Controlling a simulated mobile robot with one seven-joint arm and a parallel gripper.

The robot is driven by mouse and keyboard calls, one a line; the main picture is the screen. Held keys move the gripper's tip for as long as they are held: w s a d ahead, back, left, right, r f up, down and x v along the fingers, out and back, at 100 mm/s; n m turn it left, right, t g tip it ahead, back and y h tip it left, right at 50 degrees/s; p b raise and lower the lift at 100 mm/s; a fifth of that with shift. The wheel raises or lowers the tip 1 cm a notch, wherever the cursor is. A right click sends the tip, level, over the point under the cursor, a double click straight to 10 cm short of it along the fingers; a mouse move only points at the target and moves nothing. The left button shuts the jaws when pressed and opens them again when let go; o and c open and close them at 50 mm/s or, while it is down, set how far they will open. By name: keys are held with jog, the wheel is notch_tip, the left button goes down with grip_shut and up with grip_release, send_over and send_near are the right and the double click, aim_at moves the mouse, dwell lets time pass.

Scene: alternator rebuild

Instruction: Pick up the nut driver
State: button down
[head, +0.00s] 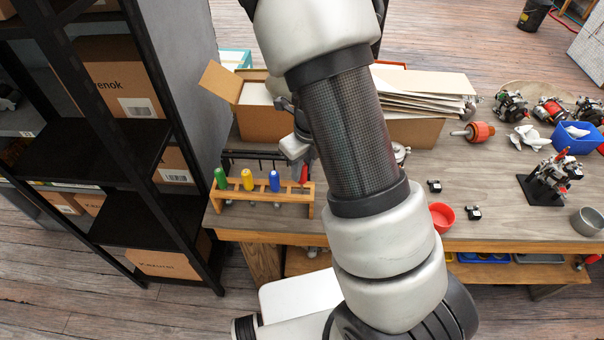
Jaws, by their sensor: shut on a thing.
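A wooden rack (240,193) stands at the left end of the workbench. It holds upright drivers with a green handle (220,178), a yellow handle (247,180) and a blue handle (274,181). A red-handled driver (304,174) is at the rack's right end. My gripper (303,164) is above that end and shut on the red handle. The driver looks upright. My arm hides part of the bench, and I cannot tell whether the driver's lower end is still in the rack. The tips of the drivers are too small to tell apart.
An open cardboard box (252,122) is behind the rack. A dark shelf unit (165,130) stands close on the left. A red bowl (442,216), small black parts (434,186) and an alternator on a stand (551,178) are to the right. The bench's front right is partly clear.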

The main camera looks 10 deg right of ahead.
notch_tip(320, 180, up, 14)
jog(key=p, duration=0.1)
jog(key=shift+f, duration=0.1)
jog(key=c, duration=2.3)
grip_release()
grip_shut()
jog(key=shift+f, duration=0.1)
